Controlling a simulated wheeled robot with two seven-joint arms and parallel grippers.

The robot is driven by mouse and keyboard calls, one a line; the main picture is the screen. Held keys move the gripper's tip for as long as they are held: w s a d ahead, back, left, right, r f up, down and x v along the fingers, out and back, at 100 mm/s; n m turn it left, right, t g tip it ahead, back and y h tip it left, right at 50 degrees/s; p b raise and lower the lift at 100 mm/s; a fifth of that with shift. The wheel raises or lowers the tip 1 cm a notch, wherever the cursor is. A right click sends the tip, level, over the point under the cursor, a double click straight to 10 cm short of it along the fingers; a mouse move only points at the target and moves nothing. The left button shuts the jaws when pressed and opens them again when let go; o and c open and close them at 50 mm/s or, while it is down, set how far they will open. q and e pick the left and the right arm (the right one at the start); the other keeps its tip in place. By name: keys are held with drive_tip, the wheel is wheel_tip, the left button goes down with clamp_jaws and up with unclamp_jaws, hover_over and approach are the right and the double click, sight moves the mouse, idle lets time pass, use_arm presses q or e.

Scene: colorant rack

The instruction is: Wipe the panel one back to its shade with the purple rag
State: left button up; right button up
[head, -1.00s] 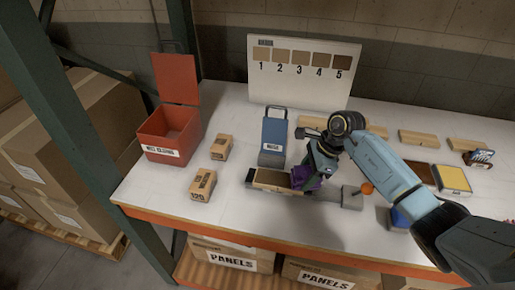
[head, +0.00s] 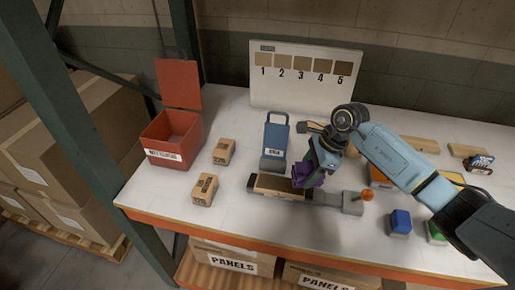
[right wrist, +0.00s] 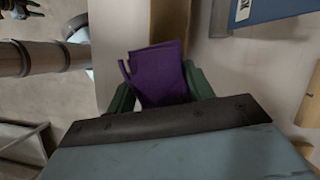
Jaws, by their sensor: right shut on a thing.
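The purple rag (head: 309,175) is in my right gripper (head: 318,168), which is shut on it. The rag also shows between the green fingers in the right wrist view (right wrist: 160,75). It is at the right part of a tan wooden panel (head: 272,184) lying in a dark clamp-like holder (head: 325,197); I cannot tell whether it touches the panel. The shade board (head: 305,90) with several numbered brown swatches stands at the back.
A blue holder (head: 275,138) stands just behind the panel. A red open bin (head: 172,140) and two small cardboard boxes (head: 204,189) are at the left. An orange-knobbed lever (head: 367,196) and a blue block (head: 399,222) are at the right.

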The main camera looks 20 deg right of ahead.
drive_tip(key=shift+r, duration=0.6)
drive_tip(key=shift+w+r+p, duration=0.1)
drive_tip(key=shift+r+p, duration=0.85)
drive_tip(key=shift+r, duration=0.3)
